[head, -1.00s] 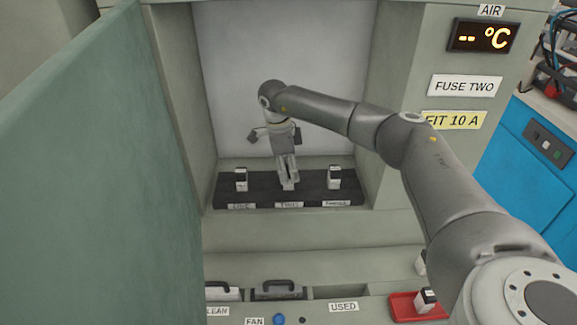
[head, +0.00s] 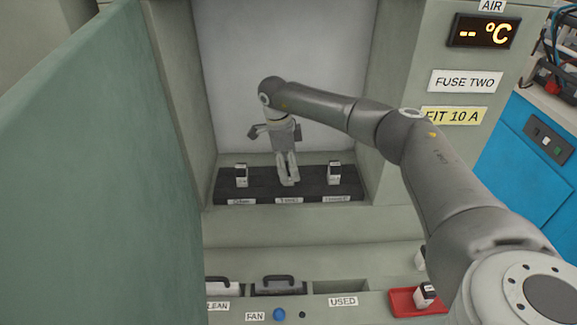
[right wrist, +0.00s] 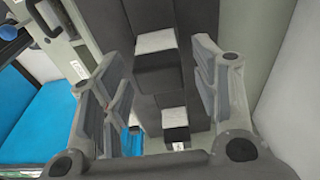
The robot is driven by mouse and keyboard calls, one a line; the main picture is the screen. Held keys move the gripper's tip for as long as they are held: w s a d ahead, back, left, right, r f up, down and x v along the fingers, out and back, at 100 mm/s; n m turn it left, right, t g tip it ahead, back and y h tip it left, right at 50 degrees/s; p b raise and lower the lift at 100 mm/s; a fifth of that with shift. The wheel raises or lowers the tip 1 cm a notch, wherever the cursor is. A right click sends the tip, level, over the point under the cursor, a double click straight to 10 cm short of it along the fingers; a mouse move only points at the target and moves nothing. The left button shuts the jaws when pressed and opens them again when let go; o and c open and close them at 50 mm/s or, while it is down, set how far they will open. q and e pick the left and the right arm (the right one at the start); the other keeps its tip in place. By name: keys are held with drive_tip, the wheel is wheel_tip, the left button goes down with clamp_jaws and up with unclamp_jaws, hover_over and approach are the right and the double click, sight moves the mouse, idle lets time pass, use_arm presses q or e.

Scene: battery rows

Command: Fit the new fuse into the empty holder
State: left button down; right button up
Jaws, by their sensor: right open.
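The black holder strip (head: 262,191) lies at the back of the open cabinet, with labels along its front. One black-and-white fuse (head: 241,175) stands at its left place and another (head: 334,173) at its right place. My right gripper (head: 289,183) points down at the middle place, fingers apart, and covers most of it. In the right wrist view, a white-topped fuse (right wrist: 156,52) shows between the open fingers, and a second one (right wrist: 175,123) shows lower in the picture. I cannot tell whether the middle holder has a fuse seated. My left gripper is out of view.
The green door (head: 95,170) stands open on the left. A red tray (head: 402,303) with a black-and-white fuse (head: 425,294) sits at front right. In front are a bin labelled USED (head: 343,301), lidded bins and a blue knob (head: 279,314). A yellow sign reads FIT 10 A (head: 454,116).

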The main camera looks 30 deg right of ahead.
wheel_tip(320, 180, up, 12)
drive_tip(key=w+a+b, duration=0.1)
drive_tip(key=b, duration=0.1)
drive_tip(key=shift+a+b, duration=0.3)
drive_tip(key=shift+b, duration=0.1)
drive_tip(key=shift+f, duration=0.1)
